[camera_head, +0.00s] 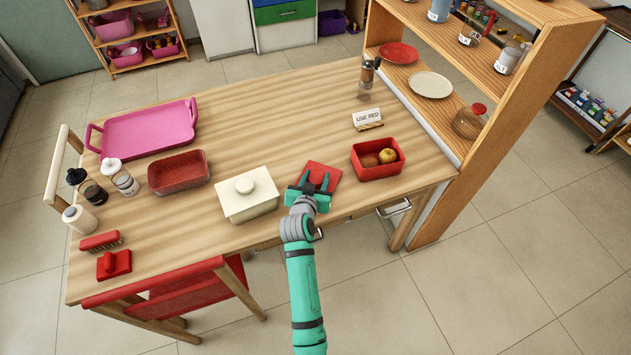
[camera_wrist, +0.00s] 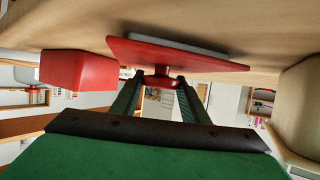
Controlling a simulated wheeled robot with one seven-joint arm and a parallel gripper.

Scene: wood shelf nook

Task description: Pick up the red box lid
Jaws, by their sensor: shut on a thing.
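The red box lid (camera_head: 326,172) is a flat red plate with a small knob, between the red box and the white box. In the wrist view the lid (camera_wrist: 205,61) spans the upper middle, with its knob (camera_wrist: 160,78) between my fingertips. My gripper (camera_head: 308,190) is shut on that knob; it also shows in the wrist view (camera_wrist: 157,84). A pale grey layer shows along the lid's far side; I cannot tell whether the lid is clear of the table. The open red box (camera_head: 377,168) stands just right and holds round fruit; it also shows in the wrist view (camera_wrist: 78,70).
A lidded white box (camera_head: 247,201) stands close left of my gripper. A "USE RED" sign (camera_head: 367,118) stands behind the red box. A red basket (camera_head: 178,177), pink tray (camera_head: 150,132) and jars are farther left. A wooden shelf (camera_head: 545,12) borders the right. The table's back middle is clear.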

